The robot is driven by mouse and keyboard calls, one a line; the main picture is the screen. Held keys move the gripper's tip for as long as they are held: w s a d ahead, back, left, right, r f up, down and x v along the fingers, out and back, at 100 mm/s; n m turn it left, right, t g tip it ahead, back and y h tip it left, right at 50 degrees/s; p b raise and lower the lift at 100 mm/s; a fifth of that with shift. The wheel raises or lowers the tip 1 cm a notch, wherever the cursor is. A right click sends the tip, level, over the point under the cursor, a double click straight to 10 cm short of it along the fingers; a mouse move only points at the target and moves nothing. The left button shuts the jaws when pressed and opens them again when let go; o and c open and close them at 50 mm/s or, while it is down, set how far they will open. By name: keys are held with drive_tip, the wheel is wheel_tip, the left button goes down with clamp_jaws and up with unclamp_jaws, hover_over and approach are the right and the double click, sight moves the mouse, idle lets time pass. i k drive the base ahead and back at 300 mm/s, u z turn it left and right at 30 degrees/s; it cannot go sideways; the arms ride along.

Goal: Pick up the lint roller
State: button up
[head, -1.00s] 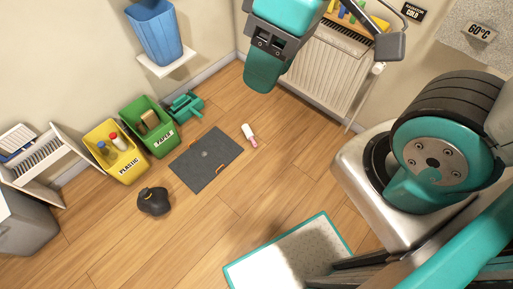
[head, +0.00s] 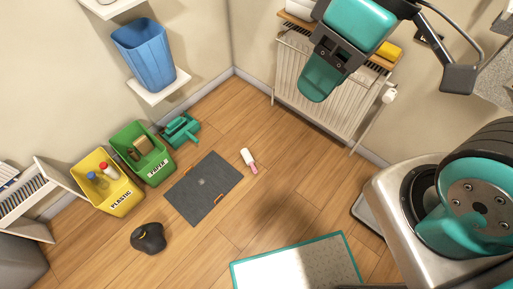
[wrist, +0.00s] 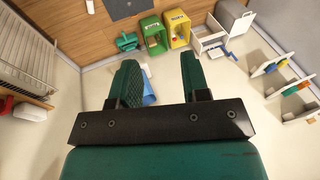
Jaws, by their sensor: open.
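The lint roller (head: 249,160), a small white roll with a pink handle, lies on the wooden floor just right of the dark grey mat (head: 203,188). My gripper (head: 313,82) is high above the floor in front of the radiator, well apart from the roller. In the wrist view my gripper (wrist: 160,82) shows two green fingers spread apart with nothing held between them.
Yellow (head: 119,198) and green (head: 157,174) bins, a green dustpan-like item (head: 181,130) and a black object (head: 148,237) surround the mat. A radiator (head: 315,80) stands behind. A teal-edged mat (head: 300,264) lies in front. Floor around the roller is clear.

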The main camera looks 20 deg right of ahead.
sight(247, 156)
drive_tip(key=u, duration=0.5)
drive_tip(key=i, duration=0.95)
drive_tip(key=u, duration=0.5)
